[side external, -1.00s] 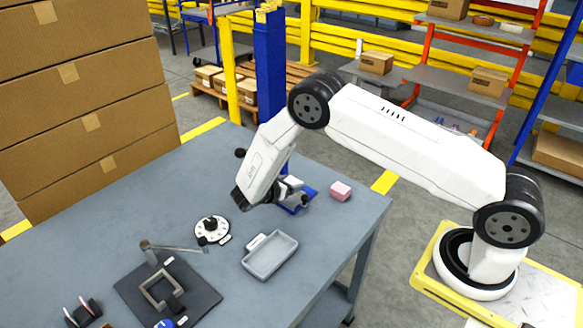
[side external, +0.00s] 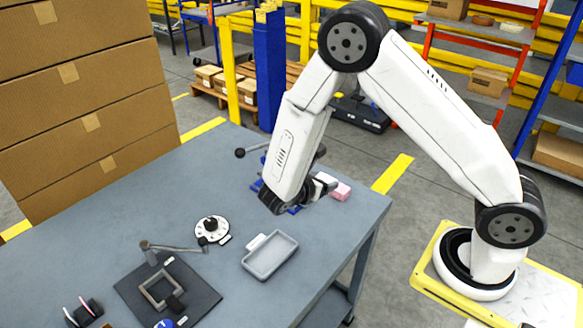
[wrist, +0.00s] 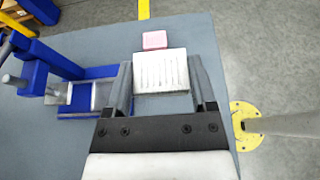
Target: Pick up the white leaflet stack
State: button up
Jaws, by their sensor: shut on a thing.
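The white leaflet stack (wrist: 160,70) is between the two fingers of my gripper (wrist: 161,65) in the wrist view, with thin lines across its top face. My gripper (side external: 322,187) is shut on it. In the side view the stack (side external: 327,178) shows as a small white piece at the fingers, seemingly above the table near its right edge. My wrist partly hides the stack there.
A pink block (side external: 342,191) lies just beyond the stack. A blue fixture with a metal part (wrist: 80,72) stands to the left in the wrist view. A grey tray (side external: 270,255), white dial (side external: 212,230) and dark clamp plate (side external: 200,297) are on the table (side external: 110,225).

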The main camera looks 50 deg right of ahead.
jog(key=shift+s+a+r, duration=0.1)
jog(key=shift+s+r, duration=0.25)
jog(key=shift+s, duration=0.4)
jog(key=shift+w, duration=0.1)
jog(key=shift+w+r+n+t, duration=0.4)
jog(key=shift+w+t, duration=0.1)
jog(key=w+a+r+n+t+y, duration=0.3)
jog(key=w+r+n+t+y, duration=0.1)
jog(key=w+r+n+t, duration=0.1)
jog(key=w+a+r+n+t+y, duration=0.3)
jog(key=r+n, duration=0.5)
jog(key=r, duration=0.3)
jog(key=shift+w+a+n+t+y, duration=0.4)
jog(key=shift+w+t+y, duration=0.65)
jog(key=shift+t, duration=0.85)
jog(key=shift+s, duration=0.15)
